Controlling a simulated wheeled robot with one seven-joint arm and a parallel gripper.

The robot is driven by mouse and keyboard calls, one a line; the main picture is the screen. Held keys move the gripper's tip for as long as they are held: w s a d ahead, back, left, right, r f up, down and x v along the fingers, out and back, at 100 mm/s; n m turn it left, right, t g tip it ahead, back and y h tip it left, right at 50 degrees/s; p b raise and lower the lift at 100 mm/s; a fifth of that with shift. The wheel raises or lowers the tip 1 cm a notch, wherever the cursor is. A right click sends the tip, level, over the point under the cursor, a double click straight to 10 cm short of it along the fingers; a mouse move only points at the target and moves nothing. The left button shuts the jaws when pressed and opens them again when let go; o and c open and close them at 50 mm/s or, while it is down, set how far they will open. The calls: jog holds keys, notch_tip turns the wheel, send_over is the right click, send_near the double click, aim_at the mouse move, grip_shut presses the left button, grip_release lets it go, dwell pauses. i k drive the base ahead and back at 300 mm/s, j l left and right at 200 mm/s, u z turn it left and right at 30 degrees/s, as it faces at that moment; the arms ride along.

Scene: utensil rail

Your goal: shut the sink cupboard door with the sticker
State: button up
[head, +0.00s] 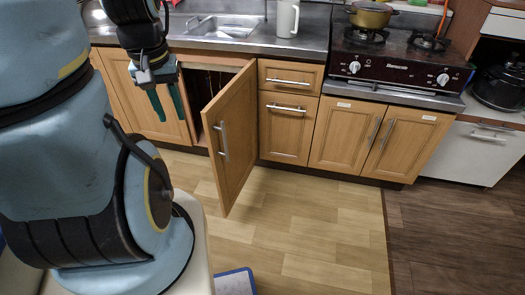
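The sink cupboard door (238,135) stands wide open, swung out into the room from its hinge side on the right. Its panelled face and vertical metal handle (222,141) show; I cannot make out a sticker on it. The dark cupboard opening (203,88) shows to its left, its inside mostly hidden. My gripper (173,117) hangs pointing down in front of the cupboards, left of the open door and apart from it in the picture. Its two green fingers are spread, with nothing between them.
A closed door (155,100) is left of the opening. Drawers (287,110) are to its right. Stove cupboard doors (343,130) are closed, with small white stickers. The sink (222,27), a white jug (287,18) and a pot (370,14) are above.

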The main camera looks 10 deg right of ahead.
aim_at(230, 120)
jog(key=k+l+u, duration=0.1)
jog(key=l, duration=0.4)
jog(key=k+l+u, duration=0.1)
jog(key=k+l, duration=0.25)
jog(key=l, duration=0.15)
jog(key=k+l+u, duration=0.1)
jog(key=k+l, duration=0.15)
jog(key=l, duration=0.25)
jog(key=k+l+u, duration=0.1)
jog(key=k+l, duration=0.15)
jog(key=l, duration=0.2)
jog(key=k+l+u, duration=0.1)
jog(key=k+l, duration=0.15)
jog(key=l, duration=0.2)
jog(key=k+l, duration=0.65)
jog(key=l, duration=0.15)
jog(key=i+u, duration=0.3)
jog(key=u, duration=0.15)
jog(key=i+l+u, duration=0.15)
jog(key=u, duration=0.3)
jog(key=i+l+u, duration=0.25)
jog(key=u, duration=0.15)
jog(key=i+l, duration=0.05)
jog(key=i, duration=0.05)
